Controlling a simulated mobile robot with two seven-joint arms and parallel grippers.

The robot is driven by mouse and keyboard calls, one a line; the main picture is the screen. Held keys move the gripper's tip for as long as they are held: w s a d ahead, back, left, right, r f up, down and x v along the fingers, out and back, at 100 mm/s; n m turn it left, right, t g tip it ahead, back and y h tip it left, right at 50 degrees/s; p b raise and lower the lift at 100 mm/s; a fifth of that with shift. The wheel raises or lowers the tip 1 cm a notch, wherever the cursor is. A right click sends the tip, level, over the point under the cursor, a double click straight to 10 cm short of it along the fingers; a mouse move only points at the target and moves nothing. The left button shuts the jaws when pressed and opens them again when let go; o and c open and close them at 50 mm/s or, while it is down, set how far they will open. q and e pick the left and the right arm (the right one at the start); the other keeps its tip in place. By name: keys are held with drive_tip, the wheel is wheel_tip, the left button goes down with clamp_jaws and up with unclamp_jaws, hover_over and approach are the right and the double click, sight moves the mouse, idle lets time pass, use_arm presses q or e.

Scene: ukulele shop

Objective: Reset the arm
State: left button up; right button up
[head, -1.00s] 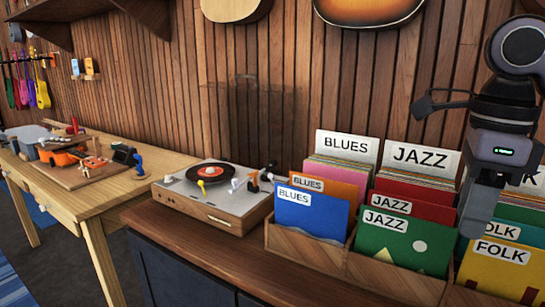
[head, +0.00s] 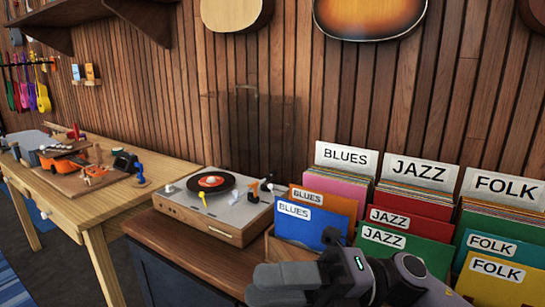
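My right gripper (head: 280,284) shows at the bottom middle of the head view, its arm coming in from the lower right. Its two grey fingers point left and lie side by side with no gap visible between them. I see nothing held in them. It is in front of the record crates and hides the lower part of the blues and jazz sections. My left gripper is not in view.
A record player (head: 222,205) stands on the wooden cabinet, left of the crates. A workbench (head: 95,205) with tools stands at left. Guitars hang on the slatted wall.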

drive_tip(key=w+d+f+m+t+h+p, duration=0.1)
drive_tip(key=w+d+f+m+t+h, duration=0.25)
drive_tip(key=m+t, duration=0.55)
drive_tip(key=w+d+f+m+t+h+p, duration=0.1)
drive_tip(key=d+f+m+t+h, duration=0.25)
drive_tip(key=f+m+t, duration=0.6)
drive_tip(key=w+d+f+m+t+h+p, duration=0.1)
drive_tip(key=w+d+f+m+t+h, duration=0.2)
drive_tip(key=m, duration=1)
drive_tip(key=s+d+f+m+g+h, duration=0.3)
drive_tip(key=s+d+f+m+h, duration=0.1)
drive_tip(key=s+f, duration=0.3)
drive_tip(key=s+d+f+m+g+h, duration=0.3)
drive_tip(key=s+d+f, duration=0.3)
drive_tip(key=f, duration=0.6)
drive_tip(key=s+m+p, duration=0.1)
drive_tip(key=s, duration=0.1)
drive_tip(key=shift+s+f+h, duration=0.25)
drive_tip(key=shift+s+h, duration=0.05)
drive_tip(key=shift+h, duration=0.1)
drive_tip(key=shift+m, duration=0.25)
